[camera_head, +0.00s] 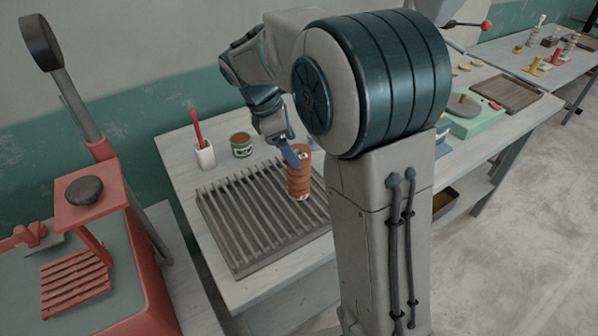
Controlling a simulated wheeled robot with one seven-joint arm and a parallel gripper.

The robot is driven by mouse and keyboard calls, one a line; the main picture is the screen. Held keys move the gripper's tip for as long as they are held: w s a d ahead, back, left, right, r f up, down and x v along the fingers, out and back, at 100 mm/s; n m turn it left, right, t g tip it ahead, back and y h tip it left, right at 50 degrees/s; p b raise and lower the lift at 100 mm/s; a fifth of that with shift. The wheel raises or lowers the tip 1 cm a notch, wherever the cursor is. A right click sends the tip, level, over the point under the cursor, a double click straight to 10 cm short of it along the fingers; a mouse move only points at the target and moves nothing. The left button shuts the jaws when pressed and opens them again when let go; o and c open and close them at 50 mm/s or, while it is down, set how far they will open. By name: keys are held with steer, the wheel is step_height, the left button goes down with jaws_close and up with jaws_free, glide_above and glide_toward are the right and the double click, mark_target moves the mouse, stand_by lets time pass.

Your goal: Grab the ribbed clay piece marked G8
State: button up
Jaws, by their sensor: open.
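A ribbed, orange-brown clay cylinder (299,182) stands upright at the right part of a grey slatted rack (235,262). Small pale patches show near its top and its foot, but they are too small to read, so I cannot confirm a G8 mark. My gripper (291,157) points down at the upper left of the cylinder, its blue finger overlapping the cylinder's top edge in the picture. The jaws are open. I cannot tell whether they touch the cylinder or stand around it. My own arm covers the area to the right.
A white cup with a red tool (205,157) and a green-labelled tin (241,146) stand behind the rack. A red press stand (92,205) is at the left. Most slats are bare.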

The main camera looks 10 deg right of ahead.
mark_target(301, 161)
steer(key=shift+p+x, duration=0.5)
steer(key=shift+x, duration=2.9)
steer(key=shift+w+r, duration=0.1)
steer(key=c, duration=1.5)
